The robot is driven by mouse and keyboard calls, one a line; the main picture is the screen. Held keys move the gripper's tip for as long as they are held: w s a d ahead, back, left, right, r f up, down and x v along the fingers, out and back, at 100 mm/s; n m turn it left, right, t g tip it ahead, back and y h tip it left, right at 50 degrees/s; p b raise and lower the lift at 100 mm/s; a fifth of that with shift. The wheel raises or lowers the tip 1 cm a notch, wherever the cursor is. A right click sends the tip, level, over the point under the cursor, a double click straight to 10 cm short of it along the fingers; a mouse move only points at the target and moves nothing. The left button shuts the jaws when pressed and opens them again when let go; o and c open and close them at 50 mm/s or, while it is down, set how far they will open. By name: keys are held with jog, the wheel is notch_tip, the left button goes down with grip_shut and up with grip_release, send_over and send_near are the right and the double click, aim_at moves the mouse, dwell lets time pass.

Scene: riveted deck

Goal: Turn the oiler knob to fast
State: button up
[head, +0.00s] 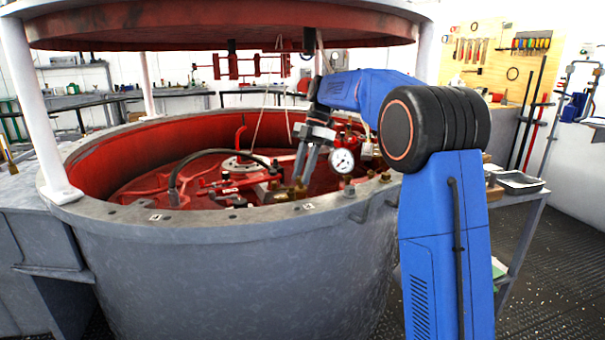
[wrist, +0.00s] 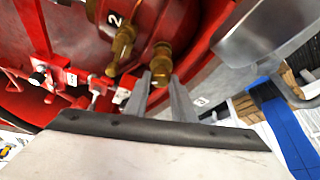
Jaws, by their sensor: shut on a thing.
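A brass knob (wrist: 161,62), which looks like the oiler knob, stands on the red machinery between the two grey fingers of my gripper (wrist: 161,80) in the wrist view. The fingers are shut on it, one on each side. In the head view my gripper (head: 303,176) reaches down inside the tub's near rim, among small brass fittings. Any fast or slow marking on the knob is too small or hidden, so I cannot tell its setting. A second brass fitting (wrist: 122,46) stands to the left, below a tag with the number 2.
A round grey tub (head: 230,260) with a thick rim surrounds the red machinery. A pressure gauge (head: 343,161) stands right of my gripper. A black hose (head: 190,165) arcs to the left. A large red-sided disc (head: 220,25) hangs overhead on white posts.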

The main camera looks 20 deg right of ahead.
jog(key=o, duration=1)
jog(key=v, duration=1.2)
